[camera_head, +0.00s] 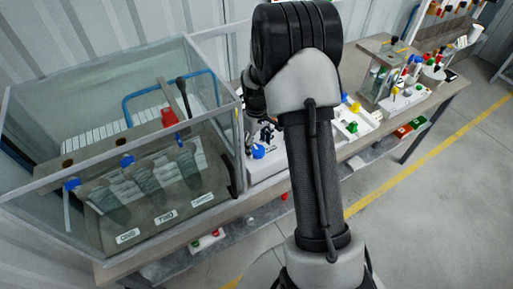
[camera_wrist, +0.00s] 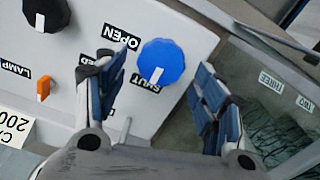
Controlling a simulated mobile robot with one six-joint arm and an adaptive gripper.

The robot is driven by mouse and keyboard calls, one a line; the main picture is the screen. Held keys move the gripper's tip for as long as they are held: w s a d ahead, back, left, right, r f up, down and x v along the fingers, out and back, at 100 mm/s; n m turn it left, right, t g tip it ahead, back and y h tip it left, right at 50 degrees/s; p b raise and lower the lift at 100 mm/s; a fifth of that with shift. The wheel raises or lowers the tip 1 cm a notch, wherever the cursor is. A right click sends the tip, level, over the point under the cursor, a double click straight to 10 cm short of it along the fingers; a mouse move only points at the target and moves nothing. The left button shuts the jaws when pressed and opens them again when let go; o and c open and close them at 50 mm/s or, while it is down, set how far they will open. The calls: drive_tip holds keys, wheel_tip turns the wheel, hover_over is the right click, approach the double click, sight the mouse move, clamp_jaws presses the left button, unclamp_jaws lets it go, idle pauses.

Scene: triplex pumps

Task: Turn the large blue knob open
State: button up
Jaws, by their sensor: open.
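The large blue knob (camera_wrist: 161,62) sits on a pale panel in the wrist view. Its white pointer mark is on the side by the "SHUT" label (camera_wrist: 143,84). The "OPEN" label (camera_wrist: 122,42) is farther to the left. The labels appear upside down. The knob also shows in the head view (camera_head: 258,151), left of my arm. My gripper (camera_wrist: 154,72) is open, with one finger to the left and one to the right of the knob. Nothing is held between the fingers. I cannot tell whether either finger touches the knob.
A black knob (camera_wrist: 46,12) and an orange switch (camera_wrist: 43,88) by a "LAMP" label are on the same panel. A glass case (camera_head: 60,150) stands to the left of the panel. The bench on the right holds several small items. Grey floor (camera_head: 430,190) lies in front.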

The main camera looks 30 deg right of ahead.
drive_tip(key=shift+f, duration=0.9)
drive_tip(key=shift+c, duration=0.3)
drive_tip(key=c, duration=1)
